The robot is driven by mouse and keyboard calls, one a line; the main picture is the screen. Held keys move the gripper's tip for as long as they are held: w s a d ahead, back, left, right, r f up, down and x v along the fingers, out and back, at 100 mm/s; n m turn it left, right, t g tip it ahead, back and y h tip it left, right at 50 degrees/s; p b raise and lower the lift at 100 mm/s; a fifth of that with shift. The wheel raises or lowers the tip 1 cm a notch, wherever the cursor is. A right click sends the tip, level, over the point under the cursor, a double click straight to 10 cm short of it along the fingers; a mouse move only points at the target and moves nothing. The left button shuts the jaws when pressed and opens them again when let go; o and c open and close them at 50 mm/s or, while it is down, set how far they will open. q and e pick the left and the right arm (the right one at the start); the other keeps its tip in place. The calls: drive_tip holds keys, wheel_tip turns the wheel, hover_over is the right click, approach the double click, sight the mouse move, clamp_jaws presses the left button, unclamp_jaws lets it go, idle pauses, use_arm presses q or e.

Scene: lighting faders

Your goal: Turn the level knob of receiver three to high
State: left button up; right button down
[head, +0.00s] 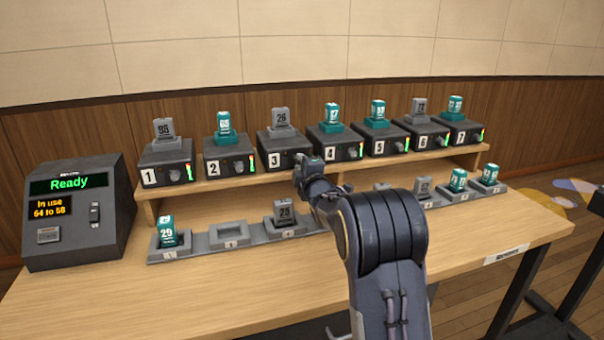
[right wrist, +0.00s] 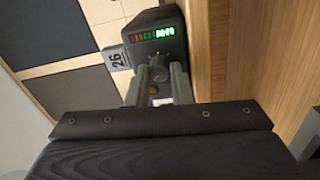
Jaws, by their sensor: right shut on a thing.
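Receiver three (head: 283,160) is a dark box with a white "3" on its front, and a grey unit marked 26 (head: 281,119) stands on top. My right gripper (head: 304,172) is in front of it and hides its knob and level lights in the head view. In the right wrist view the fingers (right wrist: 158,82) are closed on the dark round level knob (right wrist: 159,67). The light bar (right wrist: 153,34) beside it has bright green segments at one end and dim red ones at the other. My left gripper is out of view.
Other numbered receivers, such as two (head: 230,160) and four (head: 336,143), stand close on either side on the wooden shelf (head: 225,182). A console reading "Ready" (head: 75,215) stands at left. A grey charging row (head: 232,246) lies in front, below my right arm.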

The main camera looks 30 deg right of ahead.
drive_tip(key=shift+r+m+g+b, duration=0.2)
drive_tip(key=shift+m+b, duration=2.15)
drive_tip(key=shift+m, duration=6.25)
drive_tip(key=shift+f+m+g+b, duration=0.1)
drive_tip(key=shift+m+g+b, duration=0.3)
drive_tip(key=shift+m+b, duration=5.05)
drive_tip(key=m+p, duration=0.6)
drive_tip(key=shift+m, duration=0.25)
drive_tip(key=c, duration=1.3)
unclamp_jaws()
